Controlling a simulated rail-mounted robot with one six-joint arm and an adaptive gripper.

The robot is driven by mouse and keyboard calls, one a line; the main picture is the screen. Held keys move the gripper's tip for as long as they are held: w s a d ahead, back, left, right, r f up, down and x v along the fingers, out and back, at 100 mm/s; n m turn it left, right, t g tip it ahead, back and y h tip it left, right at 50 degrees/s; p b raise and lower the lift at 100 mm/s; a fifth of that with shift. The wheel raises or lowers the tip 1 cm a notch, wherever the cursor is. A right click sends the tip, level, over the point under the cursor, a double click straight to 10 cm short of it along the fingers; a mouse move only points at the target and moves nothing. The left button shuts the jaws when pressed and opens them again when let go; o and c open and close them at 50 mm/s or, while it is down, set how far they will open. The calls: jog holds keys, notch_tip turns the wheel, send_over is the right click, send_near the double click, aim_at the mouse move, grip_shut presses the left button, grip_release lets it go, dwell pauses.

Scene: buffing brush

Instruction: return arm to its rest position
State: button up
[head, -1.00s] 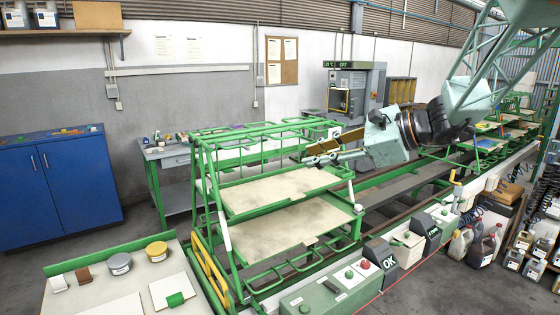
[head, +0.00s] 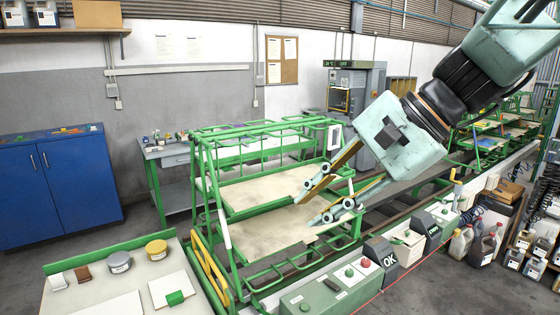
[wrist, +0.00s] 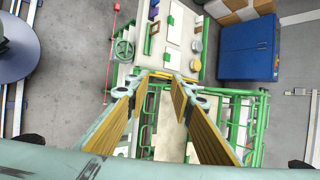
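My gripper (head: 308,212) is pale teal with yellow-brown finger pads. In the head view it points down and to the left, over the right part of the green rack (head: 205,180). In the wrist view my gripper (wrist: 161,78) has its two fingers clearly apart, with nothing between them. The rack holds two pale boards, an upper board (head: 265,190) and a lower board (head: 265,235). My fingers hide part of the boards' right side. From these views I cannot tell the exact height of the fingertips above the lower board.
A bench at front left (head: 75,295) carries two round tins, white plates and a green block (head: 175,298). A blue cabinet (head: 60,190) stands at the left wall. A control ledge with an OK box (head: 382,258) runs along the front. Canisters (head: 480,248) stand at right.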

jog(key=s+d+f+n+h, duration=0.2)
jog(key=s+d+n, duration=0.1)
jog(key=s, duration=0.5)
jog(key=s+d+f+n+h+b, duration=0.1)
jog(key=s+d+f+n+h, duration=0.1)
jog(key=s+d, duration=0.4)
jog(key=s+d+f+n+t+h, duration=0.1)
jog(key=s+d+n, duration=0.4)
jog(key=s, duration=0.5)
jog(key=f+h, duration=0.1)
jog(key=h, duration=0.1)
jog(key=shift+s+d+h, duration=0.15)
jog(key=shift+s+h, duration=0.15)
jog(key=shift+o, duration=0.3)
dwell(1.9)
